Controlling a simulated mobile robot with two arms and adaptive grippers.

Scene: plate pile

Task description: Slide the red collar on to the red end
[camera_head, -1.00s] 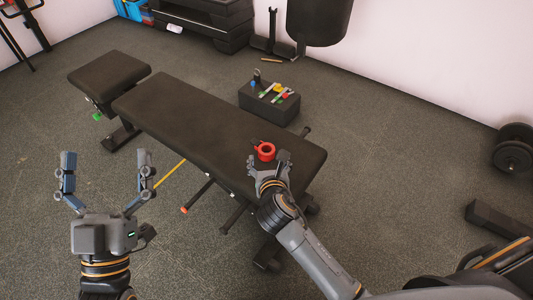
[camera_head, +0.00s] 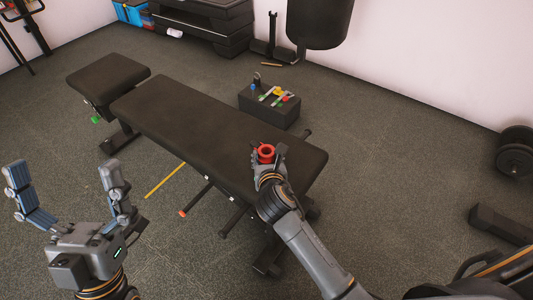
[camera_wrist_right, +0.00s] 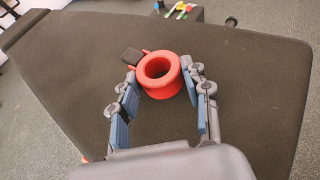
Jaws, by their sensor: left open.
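The red collar (camera_head: 266,152) is a thick ring with a small side lever, resting on the black bench near its right end. It also shows in the right wrist view (camera_wrist_right: 160,75). My right gripper (camera_wrist_right: 159,68) has its fingers on either side of the collar, close to it, and looks open; firm contact cannot be told. A dark bar sticking out under the bench's near side has a red end (camera_head: 183,213). My left gripper (camera_head: 62,175) is open and empty, left of the bench.
The padded bench (camera_head: 180,115) fills the middle. Behind it stands a black box (camera_head: 268,108) with small coloured items on top. A yellow stick (camera_head: 165,181) shows beside the bench.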

